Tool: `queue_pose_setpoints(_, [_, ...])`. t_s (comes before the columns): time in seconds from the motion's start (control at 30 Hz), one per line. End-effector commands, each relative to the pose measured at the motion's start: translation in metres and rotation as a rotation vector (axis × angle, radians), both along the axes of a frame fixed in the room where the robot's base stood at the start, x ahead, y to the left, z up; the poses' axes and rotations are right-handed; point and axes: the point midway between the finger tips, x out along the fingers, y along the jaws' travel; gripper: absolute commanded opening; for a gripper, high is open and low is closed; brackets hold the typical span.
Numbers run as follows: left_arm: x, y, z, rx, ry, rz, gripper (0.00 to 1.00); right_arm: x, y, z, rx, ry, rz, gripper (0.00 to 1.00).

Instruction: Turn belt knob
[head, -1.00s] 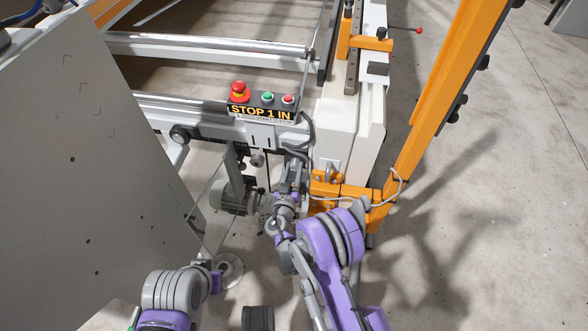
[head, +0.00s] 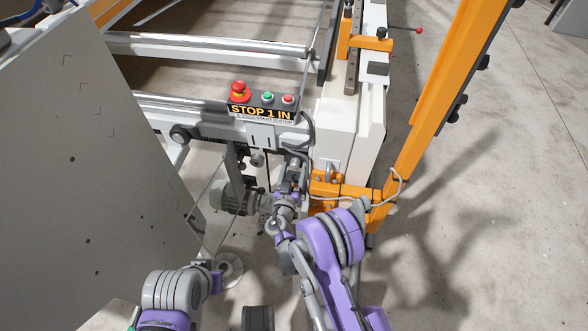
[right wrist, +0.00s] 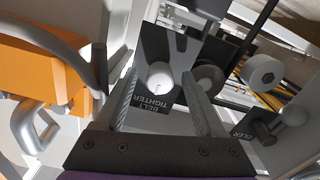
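The belt knob (right wrist: 160,82) is a pale round knob with a dark mark, on a dark plate in the right wrist view. In the head view my right gripper (head: 297,167) is below the control box, and the knob is not discernible there. My left arm is low at left; its gripper does not show.
A control box (head: 262,108) with a red stop button (head: 240,90) sits above my right gripper. An orange post (head: 435,110) stands right. A grey motor (head: 235,199) is left of the gripper. Another pale round knob (right wrist: 294,115) is at right in the wrist view.

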Motion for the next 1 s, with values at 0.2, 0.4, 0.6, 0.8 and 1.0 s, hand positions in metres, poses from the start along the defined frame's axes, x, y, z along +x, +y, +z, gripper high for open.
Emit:
queue_pose_setpoints(0.2, [0.000,0.000,0.001,0.000,0.000,0.000,0.00,-0.004,0.001,0.000,0.000,0.000,0.001,0.71])
queue_pose_setpoints(0.4, [-0.001,0.000,0.005,0.000,0.001,0.000,0.00,-0.033,0.008,0.001,0.001,0.000,0.002,0.71])
queue_pose_setpoints(0.6, [-0.002,0.000,0.010,0.000,0.001,0.000,0.00,-0.074,0.016,0.001,0.001,0.000,0.003,0.71])
queue_pose_setpoints(0.8, [-0.003,0.000,0.013,0.000,0.001,0.000,0.00,-0.100,0.021,0.000,0.000,0.000,0.002,0.71])
queue_pose_setpoints(1.0, [-0.003,0.000,0.014,0.000,0.001,0.000,0.00,-0.107,0.021,0.000,-0.001,0.000,-0.001,0.71])
